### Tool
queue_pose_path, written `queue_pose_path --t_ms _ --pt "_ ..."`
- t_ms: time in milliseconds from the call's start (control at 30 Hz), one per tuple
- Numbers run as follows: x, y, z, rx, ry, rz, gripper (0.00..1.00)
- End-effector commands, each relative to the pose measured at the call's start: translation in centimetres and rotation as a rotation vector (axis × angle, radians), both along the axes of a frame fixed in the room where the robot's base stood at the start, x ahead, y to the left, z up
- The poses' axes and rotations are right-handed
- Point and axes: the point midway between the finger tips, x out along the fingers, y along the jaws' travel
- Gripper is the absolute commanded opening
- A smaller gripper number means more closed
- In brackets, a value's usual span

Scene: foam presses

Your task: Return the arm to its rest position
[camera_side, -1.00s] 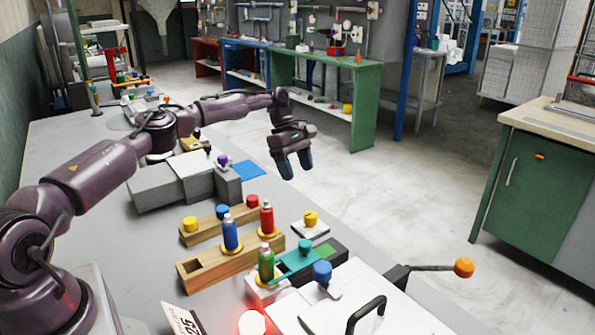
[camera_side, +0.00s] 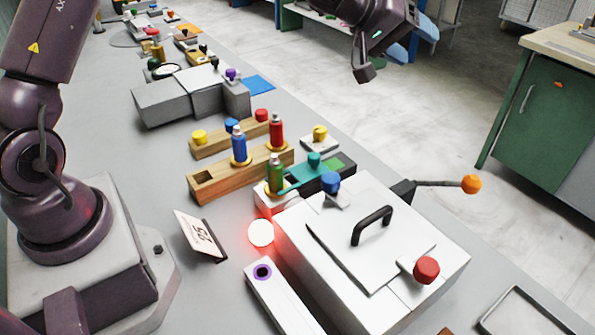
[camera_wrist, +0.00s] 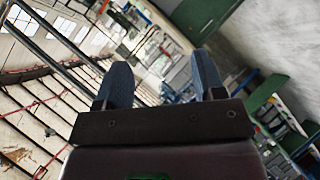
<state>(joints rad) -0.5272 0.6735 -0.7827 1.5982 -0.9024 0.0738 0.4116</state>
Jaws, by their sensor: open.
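My gripper (camera_side: 412,42) is at the top of the side view, raised high above the bench and off toward the floor side. It is partly cut by my arm and the frame edge. In the wrist view my gripper (camera_wrist: 165,84) shows two blue fingers spread apart with nothing between them. The wrist view looks out over the room, tilted, with ceiling beams and windows. My arm's base and lower links stand at the left of the side view.
A white press box (camera_side: 330,275) with a black handle and red knob (camera_side: 426,270) stands front right. Wooden racks (camera_side: 205,183) hold red and blue bottles; a green bottle (camera_side: 275,173) stands beside the box. Grey blocks (camera_side: 185,97) lie behind. An orange-knobbed lever (camera_side: 471,184) sticks out right.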

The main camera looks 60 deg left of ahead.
Motion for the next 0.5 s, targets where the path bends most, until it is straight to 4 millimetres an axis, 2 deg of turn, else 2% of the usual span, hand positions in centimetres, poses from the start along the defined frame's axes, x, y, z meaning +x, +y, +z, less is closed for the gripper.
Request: queue_pose_path --t_ms 33,67,167,267,300,500 --pt "-2.8 -1.4 0.0 0.084 0.028 -0.098 0.63" --pt "-4.5 -1.9 -0.2 0.129 0.054 -0.152 0.63" --pt "-10.2 -2.2 -1.1 0.280 0.161 -0.288 0.63" --pt "-15.9 -0.8 -1.5 0.423 0.282 -0.365 0.63" --pt "-18.1 0.0 -1.6 0.478 0.330 -0.381 0.63" --pt "-28.7 4.9 -0.7 0.698 0.519 -0.381 0.63"
